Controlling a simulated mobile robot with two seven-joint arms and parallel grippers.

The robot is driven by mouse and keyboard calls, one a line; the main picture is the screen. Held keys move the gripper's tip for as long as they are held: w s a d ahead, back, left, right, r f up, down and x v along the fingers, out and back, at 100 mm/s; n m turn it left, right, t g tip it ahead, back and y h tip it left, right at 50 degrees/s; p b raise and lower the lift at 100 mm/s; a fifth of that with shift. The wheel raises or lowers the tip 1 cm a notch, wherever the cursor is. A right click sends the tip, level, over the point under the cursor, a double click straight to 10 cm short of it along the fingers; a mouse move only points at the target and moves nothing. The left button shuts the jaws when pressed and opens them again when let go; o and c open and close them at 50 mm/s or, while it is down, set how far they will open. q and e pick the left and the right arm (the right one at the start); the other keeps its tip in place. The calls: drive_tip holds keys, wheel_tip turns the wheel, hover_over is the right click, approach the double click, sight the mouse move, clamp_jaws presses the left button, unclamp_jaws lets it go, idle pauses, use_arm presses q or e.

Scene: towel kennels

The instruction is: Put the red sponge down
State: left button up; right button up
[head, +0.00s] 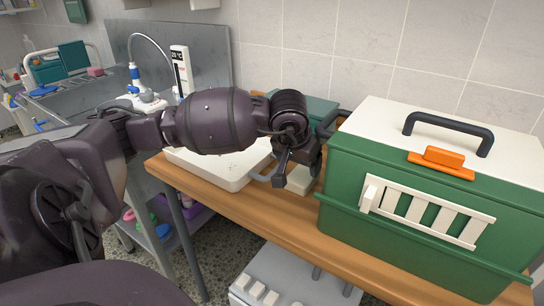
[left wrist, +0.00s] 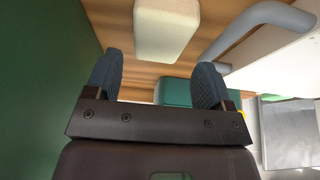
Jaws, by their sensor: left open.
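A small pinkish-red block (head: 95,71), which looks like the red sponge, lies on the rack at the far left, well away from my left gripper. My left gripper (head: 297,162) is over the wooden counter between the white tray and the green carrier. In the left wrist view my left gripper (left wrist: 160,75) has its two dark padded fingers apart with nothing held between them. A cream block (left wrist: 167,28) lies on the counter beyond the fingertips. It also shows in the head view (head: 300,181), partly hidden by the gripper. My right gripper is not in view.
The green carrier (head: 400,212) with a cream lid stands close right of the gripper. A white tray (head: 228,178) with a grey handle (left wrist: 265,22) is on the other side. A teal object (head: 318,110) stands behind. Bare counter (head: 250,205) runs along the front.

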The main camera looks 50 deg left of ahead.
use_arm(q)
drive_tip(key=s+d, duration=0.1)
drive_tip(key=s, duration=0.6)
drive_tip(key=s+d+p, duration=0.1)
drive_tip(key=s, duration=0.3)
drive_tip(key=shift+d+f, duration=0.2)
drive_tip(key=shift+d, duration=0.15)
drive_tip(key=shift+s, duration=0.2)
